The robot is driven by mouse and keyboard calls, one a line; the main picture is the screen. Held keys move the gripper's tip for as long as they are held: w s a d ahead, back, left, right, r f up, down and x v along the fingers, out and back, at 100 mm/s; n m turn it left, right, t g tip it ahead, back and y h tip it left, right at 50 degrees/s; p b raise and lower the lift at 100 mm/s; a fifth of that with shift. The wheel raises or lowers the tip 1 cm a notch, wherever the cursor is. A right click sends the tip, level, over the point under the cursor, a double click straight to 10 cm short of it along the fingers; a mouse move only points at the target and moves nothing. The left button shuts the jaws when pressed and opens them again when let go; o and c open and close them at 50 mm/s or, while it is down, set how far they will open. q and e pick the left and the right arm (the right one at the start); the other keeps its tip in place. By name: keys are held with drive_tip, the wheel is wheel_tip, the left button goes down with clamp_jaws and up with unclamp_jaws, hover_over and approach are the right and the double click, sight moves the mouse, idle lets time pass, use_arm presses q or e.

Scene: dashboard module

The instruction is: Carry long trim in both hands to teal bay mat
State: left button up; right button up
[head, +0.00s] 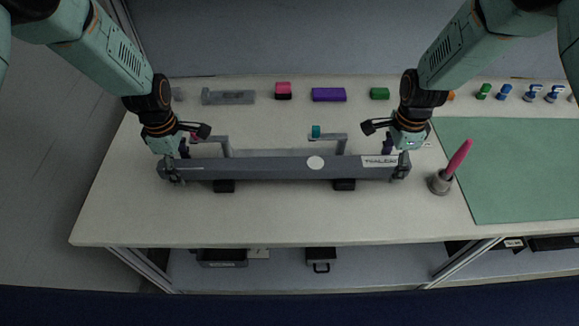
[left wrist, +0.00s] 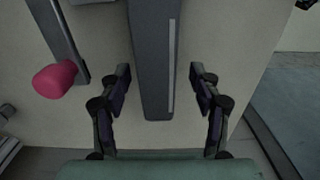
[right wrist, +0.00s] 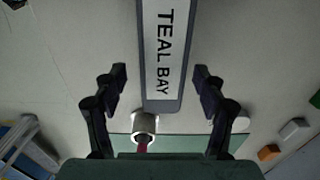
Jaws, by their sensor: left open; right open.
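The long trim (head: 270,168) is a dark grey bar lying left to right on the bench, with a white disc and a white label at its right part. In the right wrist view the label (right wrist: 165,50) reads TEAL BAY. My left gripper (head: 178,160) is open around the trim's left end, which shows between its fingers in the left wrist view (left wrist: 155,70). My right gripper (head: 398,158) is open around the right end, fingers apart on both sides. The teal bay mat (head: 520,170) lies flat at the right of the bench.
A grey cup (head: 439,182) with a pink-red stick stands between the trim and the mat. Grey brackets, one with a teal tip (head: 316,131), stand behind the trim. A purple block (head: 329,95), a green block (head: 379,93) and small parts line the back. The mat is clear.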

use_arm(q)
drive_tip(key=shift+f, duration=0.1)
use_arm(e)
drive_tip(key=shift+f, duration=0.15)
use_arm(q)
drive_tip(key=shift+w+a+f, duration=0.1)
drive_tip(key=shift+w+f, duration=0.15)
use_arm(e)
drive_tip(key=shift+w+a+f, duration=0.15)
drive_tip(key=shift+w, duration=0.1)
use_arm(q)
drive_tip(key=shift+c, duration=0.7)
use_arm(e)
drive_tip(key=shift+c, duration=0.7)
use_arm(q)
drive_tip(key=shift+s+r, duration=0.2)
drive_tip(key=c, duration=0.5)
use_arm(e)
drive_tip(key=shift+s, duration=0.2)
drive_tip(key=c, duration=0.4)
use_arm(q)
drive_tip(key=shift+w+f, duration=0.1)
drive_tip(key=c, duration=0.6)
use_arm(e)
drive_tip(key=shift+w, duration=0.1)
drive_tip(key=c, duration=0.7)
use_arm(q)
clamp_jaws()
use_arm(e)
clamp_jaws()
